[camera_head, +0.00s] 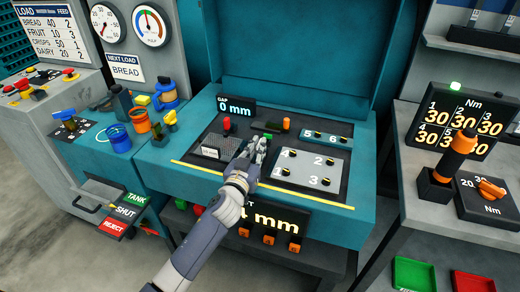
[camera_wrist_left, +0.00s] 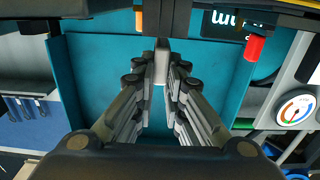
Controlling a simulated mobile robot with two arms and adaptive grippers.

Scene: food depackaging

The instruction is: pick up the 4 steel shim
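My left gripper (camera_head: 264,138) reaches over the dark panel of the teal machine in the head view. In the left wrist view its two fingers (camera_wrist_left: 161,75) come close together with a narrow pale grey piece (camera_wrist_left: 161,62) between the tips. This may be the steel shim, but no number shows on it. I cannot tell whether the fingers press on it. In the head view the hand hides this spot. A grey ribbed block (camera_head: 218,145) with a small unreadable label lies just left of the hand. My right gripper is in neither view.
A red knob (camera_head: 227,123) and an orange piece (camera_head: 286,123) stand near the hand. A grey plate (camera_head: 300,173) numbered 1 to 4 has dark knobs. The gap display (camera_head: 235,107) reads 0 mm. The raised teal lid (camera_head: 300,50) stands behind. Cups (camera_head: 119,138) stand at left.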

